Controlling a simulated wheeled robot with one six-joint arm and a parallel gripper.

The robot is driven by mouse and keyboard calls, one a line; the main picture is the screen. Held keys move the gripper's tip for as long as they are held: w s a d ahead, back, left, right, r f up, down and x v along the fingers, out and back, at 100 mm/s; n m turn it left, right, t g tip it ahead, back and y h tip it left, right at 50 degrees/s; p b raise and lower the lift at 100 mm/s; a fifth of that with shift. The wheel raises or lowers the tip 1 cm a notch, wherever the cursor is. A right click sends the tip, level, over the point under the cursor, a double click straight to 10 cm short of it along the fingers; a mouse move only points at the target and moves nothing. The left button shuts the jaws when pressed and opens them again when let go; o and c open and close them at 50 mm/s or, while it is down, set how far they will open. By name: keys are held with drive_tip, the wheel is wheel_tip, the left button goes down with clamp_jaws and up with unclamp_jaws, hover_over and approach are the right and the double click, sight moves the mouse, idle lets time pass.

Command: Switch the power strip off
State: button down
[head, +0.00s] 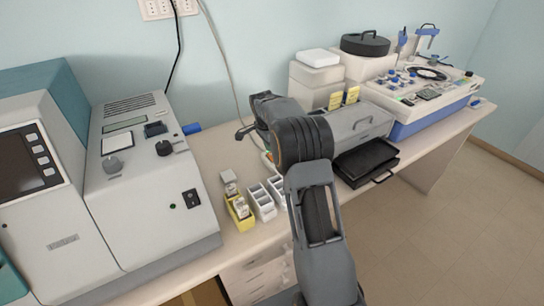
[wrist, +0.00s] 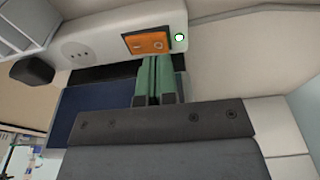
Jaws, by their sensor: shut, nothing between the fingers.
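The white power strip (wrist: 100,38) lies across the top of the wrist view. It has an orange rocker switch (wrist: 147,42), a round socket and a small pale green-white light (wrist: 179,37) beside the switch. My gripper (wrist: 158,62) is shut and empty, its green fingertips together just below the switch in the picture. Whether the tips touch the switch or strip, I cannot tell. In the head view my arm hides most of the strip and the gripper's fingers.
A black plug (wrist: 32,70) sits at the strip's left end. A grey machine (head: 150,195) is to the left and a black tray (head: 366,162) to the right.

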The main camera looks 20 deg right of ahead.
sight(270, 154)
drive_tip(key=shift+f+b, duration=0.75)
drive_tip(key=shift+f, duration=0.45)
idle(0.6)
drive_tip(key=shift+r, duration=0.1)
drive_tip(key=shift+r+p, duration=2.65)
drive_tip(key=shift+r, duration=0.85)
